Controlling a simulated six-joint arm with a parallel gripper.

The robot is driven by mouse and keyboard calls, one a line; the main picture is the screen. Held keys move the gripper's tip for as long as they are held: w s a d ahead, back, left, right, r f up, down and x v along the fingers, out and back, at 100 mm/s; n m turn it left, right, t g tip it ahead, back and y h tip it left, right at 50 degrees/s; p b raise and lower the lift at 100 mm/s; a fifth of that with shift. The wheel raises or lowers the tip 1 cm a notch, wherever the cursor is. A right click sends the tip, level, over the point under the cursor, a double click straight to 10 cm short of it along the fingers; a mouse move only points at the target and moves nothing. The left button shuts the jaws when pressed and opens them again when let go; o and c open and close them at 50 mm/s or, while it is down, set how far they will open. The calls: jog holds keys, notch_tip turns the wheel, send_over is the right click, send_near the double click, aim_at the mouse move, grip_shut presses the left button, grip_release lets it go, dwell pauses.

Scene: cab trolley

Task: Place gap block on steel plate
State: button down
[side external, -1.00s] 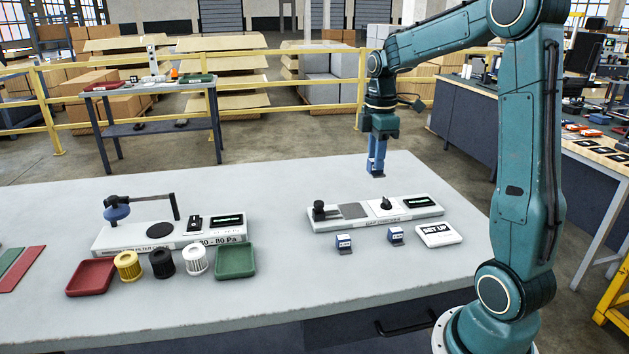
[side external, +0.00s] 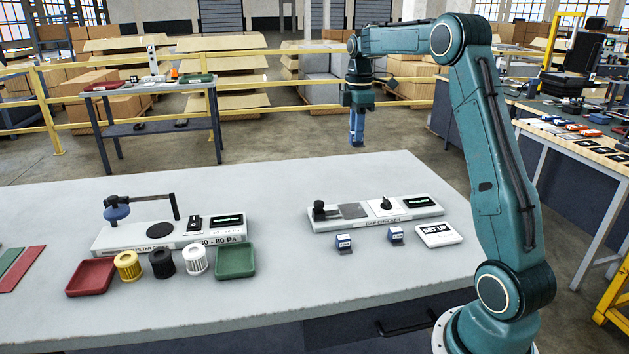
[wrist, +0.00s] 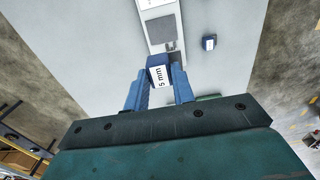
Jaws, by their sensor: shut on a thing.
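My gripper (side external: 357,141) is raised beyond the far edge of the workbench in the side view, with its blue fingers pointing down. In the wrist view it is shut on a blue gap block (wrist: 160,76) with a white "5 mm" label. The steel plate (side external: 353,211) is the grey square on top of the white gap checker (side external: 405,214). It also shows in the wrist view (wrist: 162,27), ahead of the held block. The plate looks bare, and the gripper is well apart from it.
The filter checker (side external: 160,232), trays and filters are to the left.

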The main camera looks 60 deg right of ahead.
notch_tip(320, 180, down, 16)
jog(key=shift+r, duration=0.15)
dwell(0.7)
jog(key=shift+f, duration=2.15)
jog(key=shift+f, duration=0.1)
jog(key=c, duration=1.2)
grip_release()
jog(key=shift+o, duration=0.2)
